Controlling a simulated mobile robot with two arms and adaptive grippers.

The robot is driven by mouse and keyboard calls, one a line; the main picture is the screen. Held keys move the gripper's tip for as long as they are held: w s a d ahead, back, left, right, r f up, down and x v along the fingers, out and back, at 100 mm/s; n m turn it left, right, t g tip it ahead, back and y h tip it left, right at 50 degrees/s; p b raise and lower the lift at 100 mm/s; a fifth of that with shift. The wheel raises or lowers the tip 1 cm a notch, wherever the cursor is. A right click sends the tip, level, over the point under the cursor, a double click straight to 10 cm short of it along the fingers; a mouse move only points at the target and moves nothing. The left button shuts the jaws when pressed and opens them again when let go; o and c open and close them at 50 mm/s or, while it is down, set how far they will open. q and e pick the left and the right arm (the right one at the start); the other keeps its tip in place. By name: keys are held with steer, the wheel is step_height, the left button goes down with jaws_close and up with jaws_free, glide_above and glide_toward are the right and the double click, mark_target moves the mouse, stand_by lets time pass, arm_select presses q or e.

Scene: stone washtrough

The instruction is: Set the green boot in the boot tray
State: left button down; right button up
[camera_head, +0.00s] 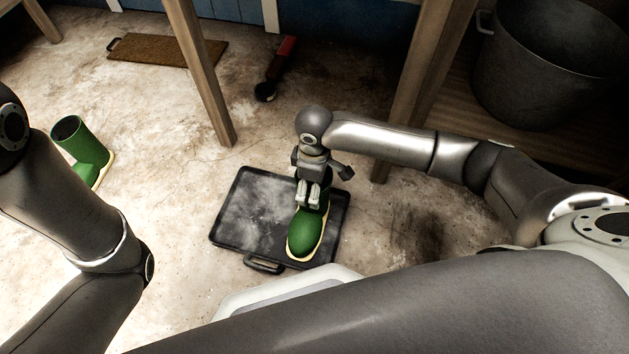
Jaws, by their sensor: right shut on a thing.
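A green boot (303,233) with a pale sole stands upright at the right half of the black boot tray (232,222), toe toward me. My right gripper (314,198) is above it, shut on the boot's shaft, and hides most of the shaft top. I cannot tell whether the sole presses on the tray floor. A second green boot (85,150) stands on the floor at the left, partly hidden behind my left arm. My left arm shows at the left edge, but its gripper is out of view.
A brown doormat (168,50) lies at the back left, and a red-handled brush-like item (279,68) lies behind the tray. Wooden legs (205,80) stand behind the tray. A large metal tub (546,65) is at the upper right. Floor left of the tray is clear.

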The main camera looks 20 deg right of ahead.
steer(key=o, duration=1.9)
steer(key=shift+o, duration=0.2)
steer(key=shift+f, duration=0.1)
